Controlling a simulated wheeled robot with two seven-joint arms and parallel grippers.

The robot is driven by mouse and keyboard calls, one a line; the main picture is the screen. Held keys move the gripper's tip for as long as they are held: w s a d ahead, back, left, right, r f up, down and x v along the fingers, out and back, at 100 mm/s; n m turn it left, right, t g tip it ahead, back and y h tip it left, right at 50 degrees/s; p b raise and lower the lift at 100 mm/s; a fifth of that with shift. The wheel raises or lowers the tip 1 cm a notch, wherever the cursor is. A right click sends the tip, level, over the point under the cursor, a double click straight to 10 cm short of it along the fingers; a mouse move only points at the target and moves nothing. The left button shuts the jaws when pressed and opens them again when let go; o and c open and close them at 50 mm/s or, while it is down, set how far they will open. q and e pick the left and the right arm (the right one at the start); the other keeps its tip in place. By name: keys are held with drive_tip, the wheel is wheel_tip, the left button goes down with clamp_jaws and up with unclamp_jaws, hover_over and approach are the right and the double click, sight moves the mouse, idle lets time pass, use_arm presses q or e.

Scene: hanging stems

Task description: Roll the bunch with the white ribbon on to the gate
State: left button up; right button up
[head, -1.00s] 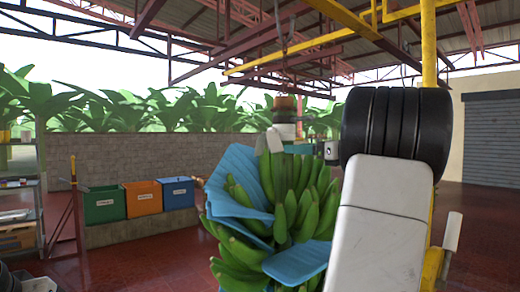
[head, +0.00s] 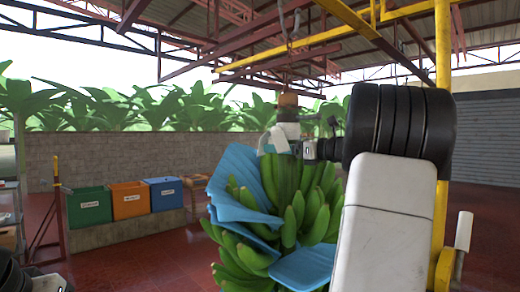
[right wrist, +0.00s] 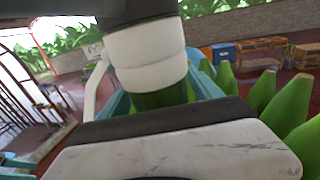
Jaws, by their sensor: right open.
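A big green banana bunch (head: 290,205) hangs upright in the middle of the head view, with blue sheets (head: 237,200) between its hands. A white band (head: 288,115), likely the white ribbon, wraps its stem under a brown-orange part. The band also shows close up in the right wrist view (right wrist: 148,55), with green stem below it. My right gripper (head: 285,145) is open at the stem just below the band; I cannot tell whether it touches. My right arm hides the bunch's right side. My left gripper is out of view. I cannot clearly identify the gate.
Green (head: 89,207), orange (head: 131,200) and blue (head: 166,194) bins stand by a low block wall (head: 110,150). A red rail (head: 45,225) stands at left. A yellow post (head: 441,75) rises behind my right arm. Yellow overhead beams (head: 280,55) cross above. Red floor is open at left.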

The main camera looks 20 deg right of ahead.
drive_tip(key=shift+w, duration=0.1)
clamp_jaws()
idle(0.3)
